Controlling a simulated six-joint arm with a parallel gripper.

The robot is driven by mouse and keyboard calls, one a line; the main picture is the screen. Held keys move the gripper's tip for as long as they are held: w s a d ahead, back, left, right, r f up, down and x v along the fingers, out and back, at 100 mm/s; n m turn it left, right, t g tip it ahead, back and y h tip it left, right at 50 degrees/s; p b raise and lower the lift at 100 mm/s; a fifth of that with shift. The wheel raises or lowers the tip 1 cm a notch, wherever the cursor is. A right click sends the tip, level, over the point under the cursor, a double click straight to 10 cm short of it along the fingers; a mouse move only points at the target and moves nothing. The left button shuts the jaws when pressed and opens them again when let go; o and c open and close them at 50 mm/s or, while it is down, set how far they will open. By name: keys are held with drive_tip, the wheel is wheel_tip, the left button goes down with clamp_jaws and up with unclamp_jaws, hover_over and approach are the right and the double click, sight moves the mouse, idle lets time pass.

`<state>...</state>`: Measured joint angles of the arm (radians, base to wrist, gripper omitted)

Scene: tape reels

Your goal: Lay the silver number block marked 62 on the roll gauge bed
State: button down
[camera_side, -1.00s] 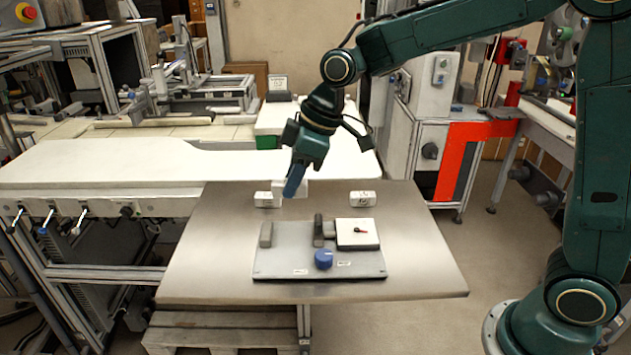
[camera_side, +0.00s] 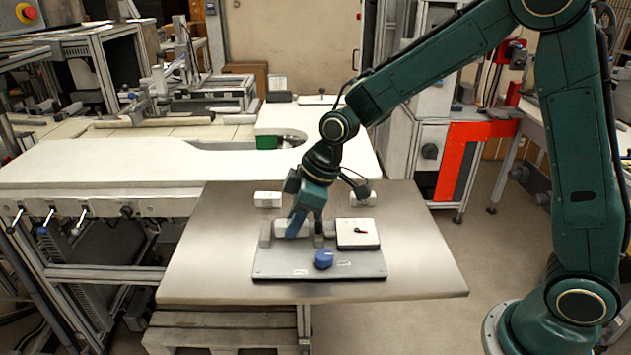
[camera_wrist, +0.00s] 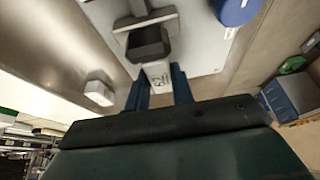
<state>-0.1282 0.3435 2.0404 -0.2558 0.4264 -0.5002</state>
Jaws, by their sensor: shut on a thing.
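My gripper (camera_side: 297,226) has blue fingers and is shut on a pale silver block (camera_side: 280,227). The block also shows between the fingers in the wrist view (camera_wrist: 157,76), with a mark too small to read. The roll gauge bed (camera_side: 290,264) is a grey plate on the metal table. It carries a grey upright (camera_side: 265,234) at left, a darker one partly hidden behind my fingers, a dial box and a blue knob (camera_side: 323,260). The block is low over the rear of the bed, between the uprights. I cannot tell whether it touches.
Two more pale blocks lie behind the bed, one at left (camera_side: 268,199) and one at right (camera_side: 365,199). The dial box (camera_side: 357,241) stands right of my gripper. The metal table (camera_side: 205,255) is clear at left and right.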

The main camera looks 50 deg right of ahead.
drive_tip(key=shift+f, duration=0.4)
drive_tip(key=shift+f, duration=0.1)
drive_tip(key=c, duration=1.2)
unclamp_jaws()
drive_tip(key=v, duration=1.1)
drive_tip(key=shift+s+d+r, duration=0.1)
drive_tip(key=shift+s+r, duration=0.05)
drive_tip(key=shift+r, duration=0.4)
